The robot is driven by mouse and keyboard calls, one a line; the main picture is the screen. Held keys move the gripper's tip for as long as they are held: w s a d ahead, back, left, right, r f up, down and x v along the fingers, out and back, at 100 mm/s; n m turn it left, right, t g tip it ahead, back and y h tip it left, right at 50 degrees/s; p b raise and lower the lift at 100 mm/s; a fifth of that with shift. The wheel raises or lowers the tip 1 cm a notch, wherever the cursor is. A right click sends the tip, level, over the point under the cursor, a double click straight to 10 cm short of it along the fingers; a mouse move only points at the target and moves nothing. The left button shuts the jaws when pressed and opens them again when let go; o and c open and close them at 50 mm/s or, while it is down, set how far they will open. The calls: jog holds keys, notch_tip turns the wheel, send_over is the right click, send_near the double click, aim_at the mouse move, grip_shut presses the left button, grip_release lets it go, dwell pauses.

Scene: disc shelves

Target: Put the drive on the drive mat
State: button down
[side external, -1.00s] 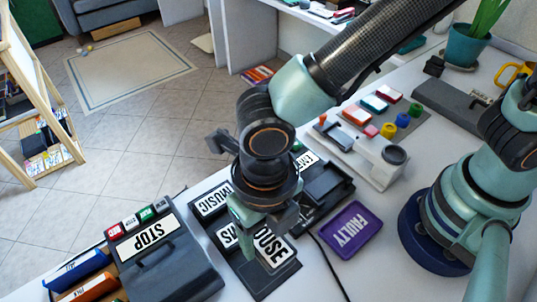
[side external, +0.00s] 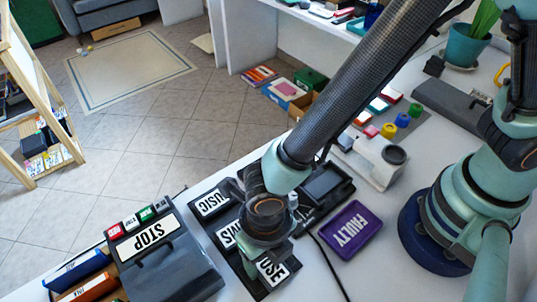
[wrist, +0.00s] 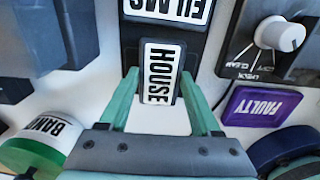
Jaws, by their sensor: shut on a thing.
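The block labelled HOUSE (wrist: 160,72), black with a white label, appears to be the drive. It lies between the two fingers of my gripper (wrist: 160,88) in the wrist view, and my gripper is shut on it. In the side view my gripper (side external: 262,250) is low over the front end of the black tray, and the HOUSE label (side external: 273,270) is partly hidden by it. A flat purple pad labelled FAULTY (side external: 350,229), the likely mat, lies to its right with nothing on it; it also shows in the wrist view (wrist: 262,105).
Blocks labelled MUSIC (side external: 212,202) and FILMS (wrist: 168,8) lie in line beyond HOUSE. A dark machine labelled STOP (side external: 152,240) stands left. A black device with a white knob (wrist: 279,33) stands beyond the purple pad. A cable runs between tray and pad.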

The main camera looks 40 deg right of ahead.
aim_at(266, 262)
jog(key=shift+c, duration=0.5)
grip_release()
jog(key=shift+f, duration=0.15)
notch_tip(266, 262, up, 12)
jog(key=w+d+r+m+t+y, duration=0.1)
jog(key=w+d+r+m, duration=0.4)
jog(key=m, duration=0.3)
jog(key=w+d+r+m+t, duration=0.1)
jog(key=w+d+r+m, duration=0.2)
jog(key=w+d+m, duration=0.35)
jog(key=d+r+m+t, duration=0.1)
jog(key=d+r+m, duration=0.1)
jog(key=d+m, duration=0.7)
jog(key=d+r+m+t+h, duration=0.1)
jog(key=d+r+m+t, duration=0.1)
jog(key=d+m, duration=0.8)
jog(key=shift+s+d+r+m+t, duration=0.2)
jog(key=shift+s+r+m+t, duration=0.1)
jog(key=shift+m, duration=0.95)
